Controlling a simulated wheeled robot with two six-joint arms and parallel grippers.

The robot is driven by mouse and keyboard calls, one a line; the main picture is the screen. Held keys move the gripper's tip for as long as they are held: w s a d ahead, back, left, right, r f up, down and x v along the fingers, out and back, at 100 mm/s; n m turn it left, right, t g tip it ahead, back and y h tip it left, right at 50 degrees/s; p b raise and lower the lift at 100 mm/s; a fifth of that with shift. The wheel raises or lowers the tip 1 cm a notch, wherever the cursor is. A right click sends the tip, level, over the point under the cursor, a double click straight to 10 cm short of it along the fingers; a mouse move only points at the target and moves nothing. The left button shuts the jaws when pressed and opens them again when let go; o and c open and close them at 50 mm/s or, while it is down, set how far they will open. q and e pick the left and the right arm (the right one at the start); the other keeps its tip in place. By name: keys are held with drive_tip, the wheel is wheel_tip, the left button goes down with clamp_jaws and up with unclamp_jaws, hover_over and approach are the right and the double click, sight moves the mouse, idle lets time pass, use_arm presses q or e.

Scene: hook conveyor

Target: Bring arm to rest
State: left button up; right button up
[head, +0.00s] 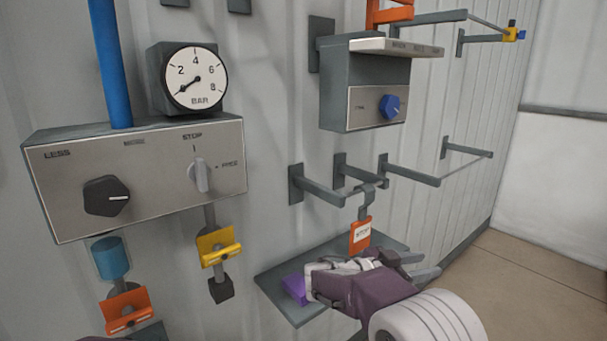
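My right gripper (428,266) is over the grey shelf (287,311) at the lower middle, its arm coming in from the bottom. Its two dark fingers point right and stand apart, with nothing seen between them. An orange tag (360,237) hangs from a grey hook on the rail, just behind and above my gripper; its lower end is close to the gripper's body. A purple block (293,288) is on the shelf, left of my gripper and partly hidden by it. Only a dark edge of my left arm shows at the bottom left; its gripper is out of the picture.
A control box (150,170) with two knobs and a pressure gauge (194,78) is on the wall at left. Yellow (216,248) and orange (125,308) pieces hang below it. A box with a blue knob (389,105) is above the rails (410,175). Floor (540,275) at right is clear.

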drive_tip(key=s+d+f+n+g+y+p, duration=0.1)
drive_tip(key=s+d+f+g+y, duration=0.2)
drive_tip(key=s+f, duration=0.3)
drive_tip(key=s+d+f+n+g+y+p, duration=0.1)
drive_tip(key=s+d+f+g+y, duration=0.25)
drive_tip(key=s, duration=0.55)
drive_tip(key=s+a+f+n+y, duration=0.5)
drive_tip(key=s+a+f+y, duration=0.1)
drive_tip(key=s+a+f, duration=0.2)
drive_tip(key=w+a+f+n+t+y, duration=0.1)
drive_tip(key=a+f+n+t+y, duration=0.1)
drive_tip(key=a+n, duration=0.4)
drive_tip(key=shift+w+a+f+n+y+p, duration=0.2)
drive_tip(key=shift+a+f+n+y+p, duration=0.15)
drive_tip(key=shift+f+n+y, duration=0.4)
